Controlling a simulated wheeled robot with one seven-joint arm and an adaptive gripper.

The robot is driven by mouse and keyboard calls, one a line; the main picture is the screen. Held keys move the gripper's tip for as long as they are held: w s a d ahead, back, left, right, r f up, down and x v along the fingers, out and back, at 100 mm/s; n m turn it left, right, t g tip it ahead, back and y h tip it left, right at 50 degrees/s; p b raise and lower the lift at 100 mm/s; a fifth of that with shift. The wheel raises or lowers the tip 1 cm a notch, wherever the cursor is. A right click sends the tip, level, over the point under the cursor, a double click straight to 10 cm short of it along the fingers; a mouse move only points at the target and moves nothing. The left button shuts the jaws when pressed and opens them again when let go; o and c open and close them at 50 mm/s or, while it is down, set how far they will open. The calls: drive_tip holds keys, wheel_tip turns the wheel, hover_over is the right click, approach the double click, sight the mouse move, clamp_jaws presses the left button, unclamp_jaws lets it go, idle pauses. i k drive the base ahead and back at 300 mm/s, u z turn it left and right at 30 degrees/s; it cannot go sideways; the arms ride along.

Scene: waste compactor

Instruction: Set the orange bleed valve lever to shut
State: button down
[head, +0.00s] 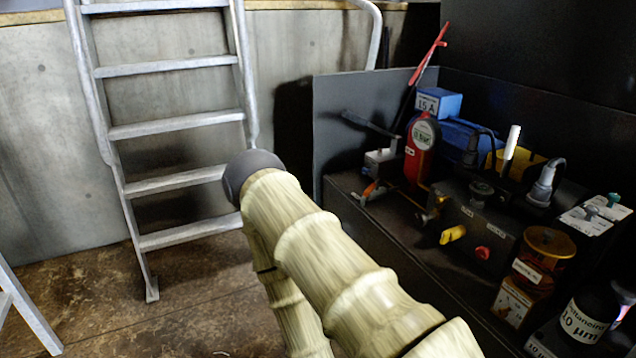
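A small orange lever (371,188) sits low on a pale valve block (381,157) at the back left of the dark bench. It appears tilted; it is too small to tell whether it stands at open or shut. A long dark bar slants above the block. My arm, in a cream ribbed sleeve, fills the lower middle of the head view and bends at a dark elbow left of the bench. My gripper is outside the view.
The dark bench (350,200) also carries a red bottle (419,152), blue boxes (437,102), a control box with a yellow handle (452,234) and red knob (482,253), and an amber jar (543,257). A metal ladder (170,127) stands at left. Floor between is clear.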

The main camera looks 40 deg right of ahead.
sight(375, 186)
drive_tip(key=u, duration=0.75)
drive_tip(key=k, duration=1)
drive_tip(key=z, duration=1.35)
drive_tip(key=i, duration=0.95)
drive_tip(key=z, duration=0.05)
